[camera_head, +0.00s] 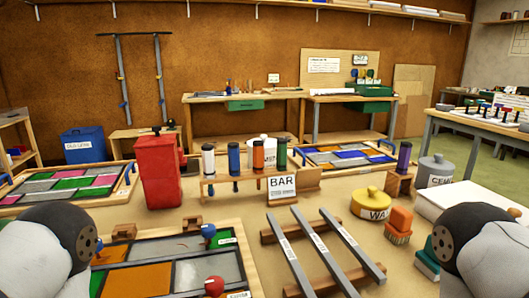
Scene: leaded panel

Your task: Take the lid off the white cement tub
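A yellow lidded tub (371,198), labelled as wax, sits nearer to me. All three lids look seated. Only rounded parts of my two arms show at the lower left and lower right; neither gripper is in view.
A rack (223,188) of bottles, a BAR sign (282,187) and a red box (159,170) stand mid-bench. Metal bars (318,250), brushes (398,225) and a leaded panel (170,270) lie in front. Bare bench shows between the rack and the bars.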

